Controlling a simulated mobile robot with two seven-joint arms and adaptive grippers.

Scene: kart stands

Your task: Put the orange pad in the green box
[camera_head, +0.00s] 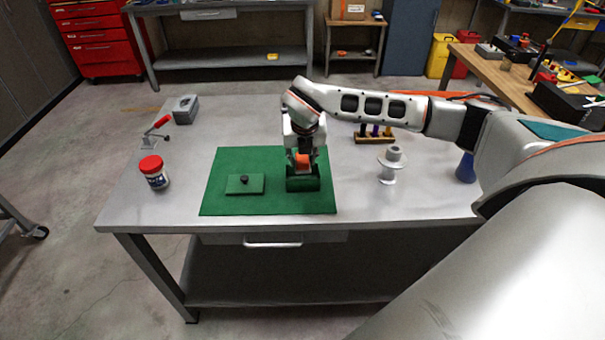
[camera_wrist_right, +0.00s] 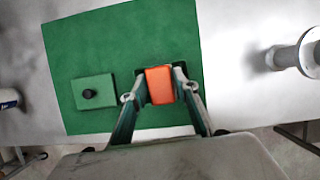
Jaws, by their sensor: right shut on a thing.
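My right gripper (camera_head: 303,156) points down over the green mat (camera_head: 232,162) and is shut on the orange pad (camera_head: 302,163). In the right wrist view the pad (camera_wrist_right: 160,85) sits between the two fingers. The green box (camera_head: 303,184) stands on the mat directly under the gripper, and the pad is at or just above its opening. I cannot tell whether the pad touches the box floor. A flat green lid (camera_head: 236,186) with a black knob lies on the mat to the left of the box. My left gripper is not in view.
A red-capped jar (camera_head: 154,173), a red-handled clamp (camera_head: 156,134) and a grey block (camera_head: 186,109) are on the table's left. A grey spool-like part (camera_head: 389,172), a small rack (camera_head: 374,135) and a blue cone (camera_head: 466,168) stand on the right.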

